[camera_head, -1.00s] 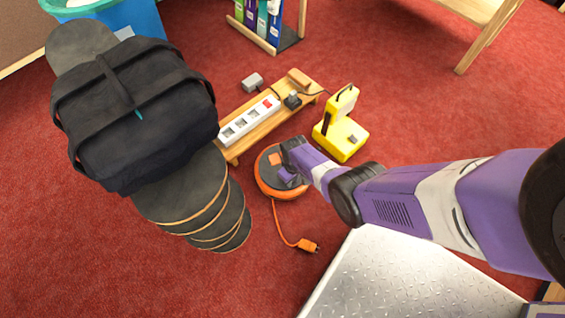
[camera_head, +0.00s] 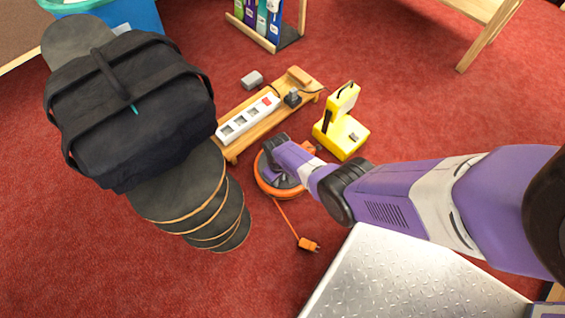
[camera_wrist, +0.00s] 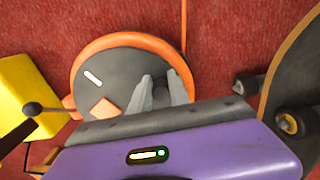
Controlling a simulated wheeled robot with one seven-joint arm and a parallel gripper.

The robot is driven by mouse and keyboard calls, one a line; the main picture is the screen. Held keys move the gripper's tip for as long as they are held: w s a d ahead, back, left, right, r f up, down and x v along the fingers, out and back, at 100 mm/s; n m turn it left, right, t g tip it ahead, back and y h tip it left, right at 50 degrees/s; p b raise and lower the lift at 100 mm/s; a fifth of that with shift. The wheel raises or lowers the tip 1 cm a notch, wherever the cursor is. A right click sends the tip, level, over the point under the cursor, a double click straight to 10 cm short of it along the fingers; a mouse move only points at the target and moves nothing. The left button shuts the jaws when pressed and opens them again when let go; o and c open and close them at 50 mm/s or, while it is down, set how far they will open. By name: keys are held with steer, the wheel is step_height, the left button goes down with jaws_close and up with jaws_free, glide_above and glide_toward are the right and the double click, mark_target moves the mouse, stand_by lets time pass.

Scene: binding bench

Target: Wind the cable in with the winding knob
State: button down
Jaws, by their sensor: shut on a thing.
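The orange and dark grey cable reel (camera_head: 268,188) lies flat on the red carpet, partly hidden under my arm. In the wrist view its round face (camera_wrist: 105,75) shows an orange patch and a white mark. My gripper (camera_wrist: 160,92) reaches over this face, its two grey fingers shut around the dark winding knob (camera_wrist: 160,80), which is mostly hidden between them. The orange cable (camera_head: 286,217) runs out from the reel's near side. Its orange plug (camera_head: 309,244) lies on the carpet near the metal plate.
A wooden board with a white power strip (camera_head: 247,119) lies just behind the reel. A yellow device (camera_head: 341,132) stands to its right. Stacked dark boards (camera_head: 215,215) with a black bag (camera_head: 130,110) are at left. A silver tread plate (camera_head: 410,275) is in front.

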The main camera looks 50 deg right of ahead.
mark_target(264, 163)
steer(key=shift+w+a+f+b, duration=0.1)
steer(key=shift+w+a+b, duration=0.2)
steer(key=shift+w+b, duration=0.25)
steer(key=shift+w+a+f+b, duration=0.1)
steer(key=shift+w+a+b, duration=0.2)
steer(key=shift+w, duration=0.3)
steer(key=shift+w+d+b, duration=0.15)
steer(key=shift+w+b, duration=0.5)
steer(key=shift+w, duration=0.15)
steer(key=shift+w+d+b, duration=0.15)
steer(key=shift+w+b, duration=0.5)
steer(key=shift+w, duration=0.15)
steer(key=shift+w+d+r, duration=0.1)
steer(key=shift+w, duration=0.15)
steer(key=shift+w+d+b, duration=0.35)
steer(key=shift+w+b, duration=0.2)
steer(key=shift+b, duration=0.05)
steer(key=shift+w+d+b, duration=0.35)
steer(key=shift+w+b, duration=0.2)
steer(key=shift+b, duration=0.05)
steer(key=shift+w+d, duration=0.2)
steer(key=shift+w, duration=0.1)
steer(key=c, duration=1.4)
jaws_free()
steer(key=shift+r, duration=0.15)
steer(key=shift+c, duration=0.2)
steer(key=o, duration=1.2)
steer(key=shift+d, duration=0.2)
steer(key=shift+o, duration=0.2)
steer(key=shift+s, duration=0.1)
